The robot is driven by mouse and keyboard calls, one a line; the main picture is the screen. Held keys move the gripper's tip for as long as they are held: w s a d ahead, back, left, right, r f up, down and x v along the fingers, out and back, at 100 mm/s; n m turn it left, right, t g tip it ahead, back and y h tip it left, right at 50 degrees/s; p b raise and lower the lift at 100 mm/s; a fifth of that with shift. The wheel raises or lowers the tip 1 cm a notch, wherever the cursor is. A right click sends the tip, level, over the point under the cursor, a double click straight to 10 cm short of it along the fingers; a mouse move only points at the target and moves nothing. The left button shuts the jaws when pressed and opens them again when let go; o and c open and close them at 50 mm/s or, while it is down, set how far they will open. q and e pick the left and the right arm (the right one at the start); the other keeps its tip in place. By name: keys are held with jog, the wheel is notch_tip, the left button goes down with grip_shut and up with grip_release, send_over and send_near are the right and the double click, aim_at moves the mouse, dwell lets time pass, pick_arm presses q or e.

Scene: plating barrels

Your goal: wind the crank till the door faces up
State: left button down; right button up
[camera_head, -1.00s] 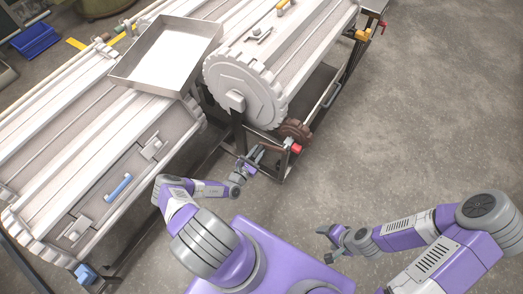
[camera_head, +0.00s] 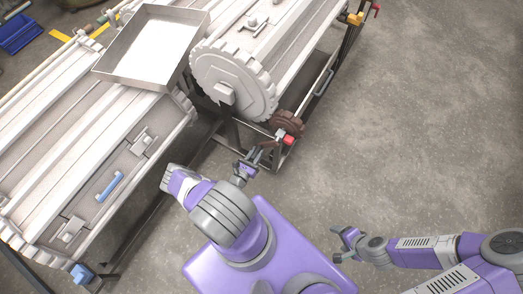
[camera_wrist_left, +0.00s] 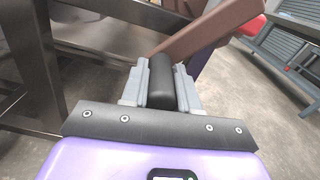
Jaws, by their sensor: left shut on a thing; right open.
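My left gripper (camera_head: 244,171) is shut on the black crank handle (camera_wrist_left: 161,82), which lies between its two grey fingers in the left wrist view. The brown crank arm (camera_wrist_left: 208,30) runs up and right from the handle. In the head view the crank arm reaches toward a small brown gear (camera_head: 287,122) beside the large toothed end (camera_head: 232,88) of the right barrel. A latch (camera_head: 254,22) shows on that barrel's upper side; its door is cut off by the top edge. My right gripper (camera_head: 347,244) is open and empty over the floor, well right of the crank.
A second barrel (camera_head: 75,150) lies left, with a blue-handled door (camera_head: 110,187) on its near side. A metal tray (camera_head: 112,69) rests above it. A red block (camera_head: 289,140) sits on the frame beside the small gear. The floor to the right is clear.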

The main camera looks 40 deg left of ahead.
pick_arm(q)
jog(key=shift+w+d, duration=0.1)
jog(key=shift+d, duration=0.35)
jog(key=c, duration=0.8)
grip_release()
jog(key=shift+c, duration=0.2)
jog(key=shift+a, duration=0.1)
jog(key=p+v, duration=0.1)
jog(key=v, duration=0.6)
jog(key=shift+s, duration=0.3)
jog(key=shift+s, duration=0.1)
